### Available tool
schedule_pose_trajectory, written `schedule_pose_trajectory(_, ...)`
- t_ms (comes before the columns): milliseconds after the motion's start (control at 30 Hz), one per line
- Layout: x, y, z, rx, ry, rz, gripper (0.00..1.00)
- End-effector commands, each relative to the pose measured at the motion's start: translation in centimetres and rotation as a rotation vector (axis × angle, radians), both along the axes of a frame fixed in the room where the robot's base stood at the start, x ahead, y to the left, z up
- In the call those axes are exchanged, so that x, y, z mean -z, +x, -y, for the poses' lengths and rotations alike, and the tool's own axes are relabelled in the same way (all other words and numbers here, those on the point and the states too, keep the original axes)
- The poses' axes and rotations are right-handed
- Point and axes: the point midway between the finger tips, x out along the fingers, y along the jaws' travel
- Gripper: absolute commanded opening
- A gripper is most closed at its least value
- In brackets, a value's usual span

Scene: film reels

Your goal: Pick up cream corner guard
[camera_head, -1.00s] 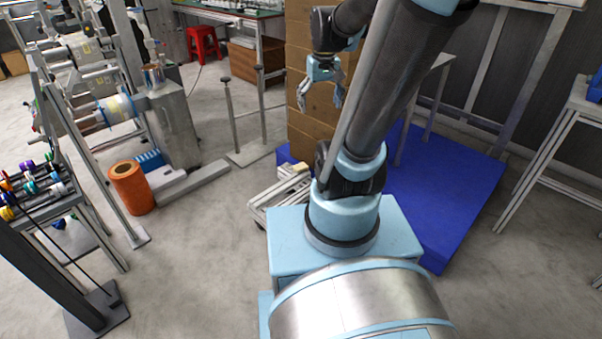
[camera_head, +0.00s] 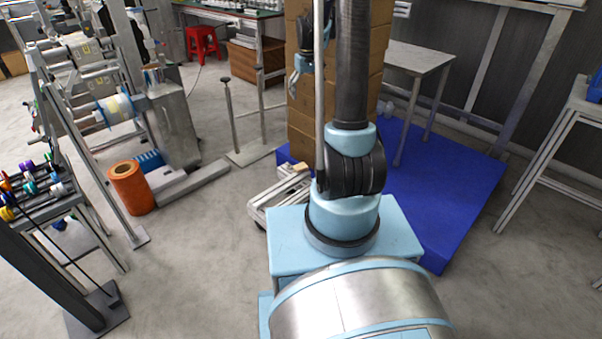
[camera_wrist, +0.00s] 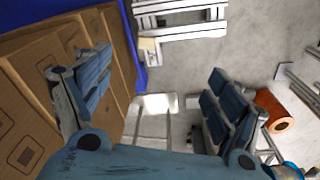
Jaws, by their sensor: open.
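A small cream piece (camera_head: 297,168), which may be the cream corner guard, lies on a low white slatted frame (camera_head: 262,210) beside the cardboard stack. In the wrist view a small cream block (camera_wrist: 148,44) lies on the white slats (camera_wrist: 185,30), beyond my fingers. My gripper (camera_head: 295,80) hangs in front of the stacked boxes, above and apart from that piece. In the wrist view the fingers of my gripper (camera_wrist: 158,82) are spread wide with nothing between them. In the head view my gripper is partly hidden by my arm.
Cardboard boxes (camera_head: 306,110) stand stacked on a blue platform (camera_head: 440,190), close to my gripper's left finger in the wrist view. An orange roll (camera_head: 131,188) stands on the floor to the left. A grey table (camera_head: 420,60) stands behind my arm.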

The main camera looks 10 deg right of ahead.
Motion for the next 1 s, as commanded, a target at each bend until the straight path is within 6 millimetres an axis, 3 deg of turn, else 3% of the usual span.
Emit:
schedule_pose_trajectory(200,4.6,5.2,0.0,-0.029,-0.002,-0.016,0.86)
schedule_pose_trajectory(500,12.2,11.0,0.0,-0.070,-0.003,-0.037,0.86)
schedule_pose_trajectory(800,21.3,15.4,-0.1,-0.111,-0.006,-0.057,0.86)
schedule_pose_trajectory(1000,27.5,17.2,-0.1,-0.136,-0.005,-0.071,0.86)
